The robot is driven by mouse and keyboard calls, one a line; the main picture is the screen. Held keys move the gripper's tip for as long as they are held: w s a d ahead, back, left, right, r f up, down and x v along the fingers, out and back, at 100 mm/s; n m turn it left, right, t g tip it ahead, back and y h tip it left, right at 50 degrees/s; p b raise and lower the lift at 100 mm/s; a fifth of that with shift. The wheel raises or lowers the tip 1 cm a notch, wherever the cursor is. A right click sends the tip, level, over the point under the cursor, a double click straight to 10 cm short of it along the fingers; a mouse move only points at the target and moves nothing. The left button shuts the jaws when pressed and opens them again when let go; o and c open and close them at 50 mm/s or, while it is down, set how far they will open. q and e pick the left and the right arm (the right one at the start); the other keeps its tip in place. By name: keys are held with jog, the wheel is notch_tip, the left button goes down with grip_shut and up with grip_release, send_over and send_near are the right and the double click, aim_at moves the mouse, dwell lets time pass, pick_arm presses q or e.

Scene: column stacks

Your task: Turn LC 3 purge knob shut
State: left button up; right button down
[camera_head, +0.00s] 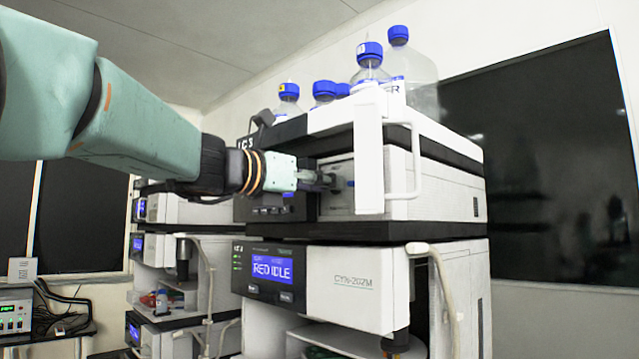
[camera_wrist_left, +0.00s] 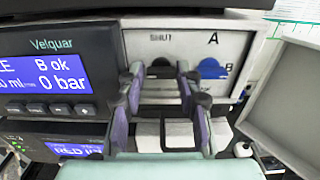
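The LC 3 pump module (camera_head: 425,205) is at the centre of the head view, with its front door (camera_head: 369,160) swung open. In the left wrist view, a dark round knob (camera_wrist_left: 160,67) sits under the word SHUT. It looks like the purge knob; its lower part is hidden. My left gripper (camera_wrist_left: 160,78) is open, one finger on each side of the dark knob; contact cannot be told. In the head view the left gripper (camera_head: 332,182) reaches into the front. My right gripper is not in view.
The open door stands close to the right of my left gripper. The pump display (camera_wrist_left: 45,72) reads 0 bar. Bottles with blue caps (camera_head: 368,66) stand on top. A lower module (camera_head: 350,285) shows RED IDLE, and another stack (camera_head: 165,245) is behind left.

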pick_arm(q)
jog(key=shift+d, duration=0.15)
jog(key=shift+c, duration=1.4)
grip_shut()
jog(key=m+b, duration=0.2)
jog(key=m, duration=0.1)
jog(key=shift+f+b, duration=0.15)
jog(key=shift+b, duration=0.15)
jog(key=m+b, duration=0.2)
jog(key=m, duration=0.2)
jog(key=shift+m+b, duration=0.4)
jog(key=m+b, duration=0.2)
jog(key=m, duration=0.3)
jog(key=shift+s+f+b, duration=0.1)
jog(key=shift+b, duration=0.3)
jog(key=shift+d+m+b, duration=0.1)
jog(key=shift+m+b, duration=0.9)
jog(key=shift+m, duration=1.7)
